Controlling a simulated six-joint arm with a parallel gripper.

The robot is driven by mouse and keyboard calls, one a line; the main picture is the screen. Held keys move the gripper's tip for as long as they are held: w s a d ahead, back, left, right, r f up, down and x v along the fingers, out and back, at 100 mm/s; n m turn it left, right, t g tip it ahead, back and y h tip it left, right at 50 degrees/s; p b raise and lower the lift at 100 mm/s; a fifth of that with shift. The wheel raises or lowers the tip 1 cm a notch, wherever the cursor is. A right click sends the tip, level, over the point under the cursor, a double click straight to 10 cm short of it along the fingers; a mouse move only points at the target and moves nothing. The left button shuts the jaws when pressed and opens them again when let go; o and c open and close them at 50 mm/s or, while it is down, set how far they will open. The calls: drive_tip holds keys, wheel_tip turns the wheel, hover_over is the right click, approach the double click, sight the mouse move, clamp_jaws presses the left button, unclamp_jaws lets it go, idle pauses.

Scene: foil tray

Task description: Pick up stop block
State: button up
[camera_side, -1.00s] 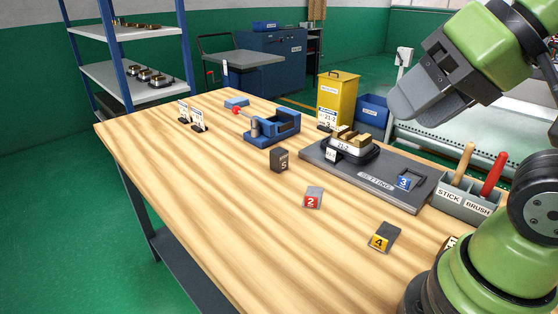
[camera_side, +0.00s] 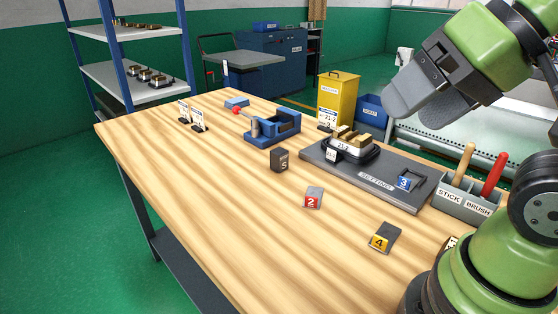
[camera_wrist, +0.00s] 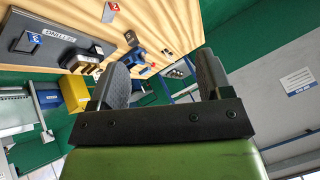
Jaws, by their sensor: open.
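A small dark block (camera_side: 279,160) stands upright on the wooden table near its middle. Its pale mark looks like an S or a 5, and I cannot tell for certain that it is the stop block. A grey block with a red 2 (camera_side: 314,198) and a dark block with a yellow 4 (camera_side: 384,237) lie nearer the front. A blue 3 tag (camera_side: 404,182) is on the setting plate (camera_side: 398,196). My gripper (camera_side: 396,106) is high above the table at right, apart from every block. In the wrist view my gripper (camera_wrist: 163,72) is open and empty.
The plate bears a foil tray piece (camera_side: 345,150). Behind it stands a yellow bin (camera_side: 338,90). A blue clamp fixture (camera_side: 285,124) is behind the dark block. A grey holder (camera_side: 468,203) with stick and brush is at right. The table's front left is clear.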

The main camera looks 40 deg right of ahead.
drive_tip(key=n+h, duration=0.2)
drive_tip(key=n, duration=0.2)
hover_over(280, 151)
drive_tip(key=s, duration=0.5)
wheel_tip(280, 151, down, 22)
drive_tip(key=shift+w+a+f+g, duration=0.2)
drive_tip(key=shift+w+f+g, duration=0.15)
drive_tip(key=shift+f, duration=0.25)
drive_tip(key=shift+w+d+f, duration=0.2)
drive_tip(key=shift+w+f, duration=0.95)
drive_tip(key=shift+w, duration=0.2)
drive_tip(key=shift+x, duration=0.9)
